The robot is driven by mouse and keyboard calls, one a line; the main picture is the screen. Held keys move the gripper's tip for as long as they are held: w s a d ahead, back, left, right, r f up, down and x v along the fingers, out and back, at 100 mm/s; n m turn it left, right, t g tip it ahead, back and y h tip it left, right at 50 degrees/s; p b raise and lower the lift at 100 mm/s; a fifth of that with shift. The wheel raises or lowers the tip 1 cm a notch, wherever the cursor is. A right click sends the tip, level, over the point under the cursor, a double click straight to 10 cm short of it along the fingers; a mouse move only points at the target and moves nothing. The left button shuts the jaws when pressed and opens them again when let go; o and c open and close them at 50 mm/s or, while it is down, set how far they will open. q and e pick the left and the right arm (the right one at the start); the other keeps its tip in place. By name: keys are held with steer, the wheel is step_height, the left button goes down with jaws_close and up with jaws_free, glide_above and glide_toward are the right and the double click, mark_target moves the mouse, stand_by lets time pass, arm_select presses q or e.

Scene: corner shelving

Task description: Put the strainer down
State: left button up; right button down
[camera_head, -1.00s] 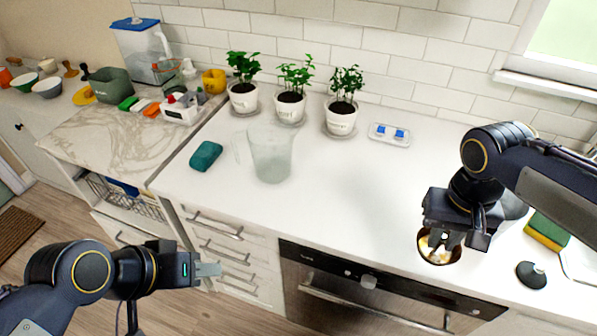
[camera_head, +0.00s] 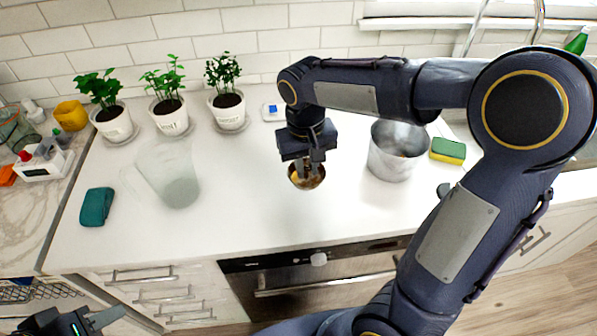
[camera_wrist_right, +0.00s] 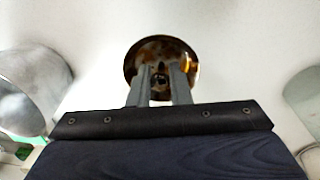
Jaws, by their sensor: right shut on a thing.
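The strainer (camera_head: 308,181) is a small round, brown-gold metal bowl. My right gripper (camera_head: 312,168) is shut on it over the white counter, between the clear pitcher and the metal pot. In the right wrist view the strainer (camera_wrist_right: 160,50) sits at the tips of my right gripper's fingers (camera_wrist_right: 160,82), which hide part of it. I cannot tell whether its underside touches the counter. My left gripper (camera_head: 105,318) is at the bottom left, low in front of the counter and away from the strainer; its finger gap cannot be made out.
A clear pitcher (camera_head: 172,180) stands left of the strainer and a metal pot (camera_head: 396,152) stands right. Several potted plants (camera_head: 168,112) line the back. A teal cloth (camera_head: 96,206) lies at left, a sponge (camera_head: 447,150) at right. The white counter (camera_head: 250,212) is bare around the strainer.

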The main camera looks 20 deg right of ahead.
steer(key=w+f, duration=0.1)
steer(key=f, duration=0.1)
steer(key=w+f, duration=0.1)
steer(key=w, duration=0.1)
steer(key=shift+f, duration=0.35)
step_height(320, 180, down, 3)
steer(key=shift+w+f, duration=0.15)
steer(key=shift+f, duration=0.05)
steer(key=shift+f, duration=0.2)
steer(key=c, duration=1.3)
jaws_free()
steer(key=shift+c, duration=0.2)
steer(key=shift+r, duration=0.1)
